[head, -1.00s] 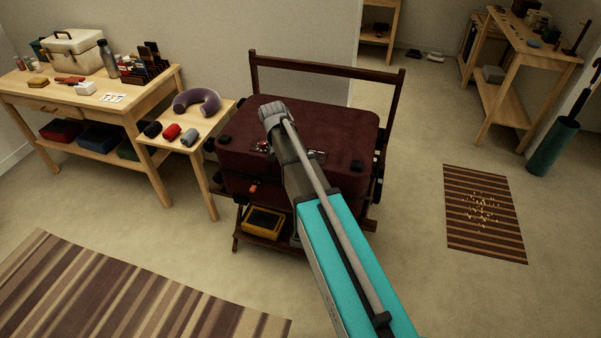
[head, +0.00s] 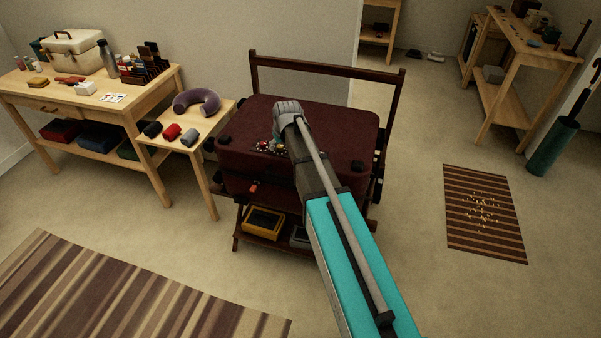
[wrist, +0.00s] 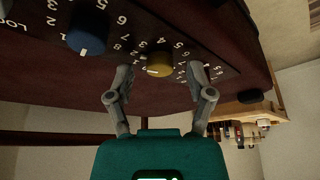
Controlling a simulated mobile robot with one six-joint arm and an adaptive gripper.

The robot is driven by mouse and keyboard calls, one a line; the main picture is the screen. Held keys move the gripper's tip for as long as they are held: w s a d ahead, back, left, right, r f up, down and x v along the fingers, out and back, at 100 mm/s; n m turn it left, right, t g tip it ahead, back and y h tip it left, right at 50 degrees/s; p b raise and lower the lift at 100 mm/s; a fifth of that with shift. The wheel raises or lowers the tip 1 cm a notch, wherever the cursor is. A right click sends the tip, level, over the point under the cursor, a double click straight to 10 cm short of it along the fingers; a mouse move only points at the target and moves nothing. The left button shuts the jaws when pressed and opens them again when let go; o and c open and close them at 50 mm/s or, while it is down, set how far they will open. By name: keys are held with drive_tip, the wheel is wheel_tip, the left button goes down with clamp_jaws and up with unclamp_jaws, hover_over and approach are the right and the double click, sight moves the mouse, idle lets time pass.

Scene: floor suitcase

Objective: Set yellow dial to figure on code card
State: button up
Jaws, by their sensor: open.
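The yellow dial (wrist: 160,64) shows in the wrist view on a dark panel (wrist: 218,58) with white figures around it. A pale mark shows on the dial's lower face; the exact figure it points to is hard to read. My gripper (wrist: 160,78) is open, with one finger on each side of the yellow dial and no clear contact. A blue dial (wrist: 87,34) with a white mark sits to the left on the same panel. The panel is on a maroon suitcase (head: 335,125). A white card with small marks (head: 112,98) lies on the left table, too small to read.
The suitcase rests on a dark wooden rack (head: 325,62) with a yellow box (head: 263,222) on its lower shelf. A small side table (head: 200,122) with a neck pillow (head: 197,102) and rolled cloths stands to the left.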

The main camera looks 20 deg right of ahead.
drive_tip(key=shift+n, duration=0.3)
drive_tip(key=p+v, duration=1.3)
drive_tip(key=v, duration=0.1)
drive_tip(key=s+a+m+g, duration=0.1)
drive_tip(key=s+g, duration=0.3)
drive_tip(key=s, duration=1.7)
drive_tip(key=shift+s+a+f+m+h+p, duration=0.2)
drive_tip(key=shift+s+f+m+h+p, duration=0.15)
drive_tip(key=shift+m, duration=0.35)
idle(0.4)
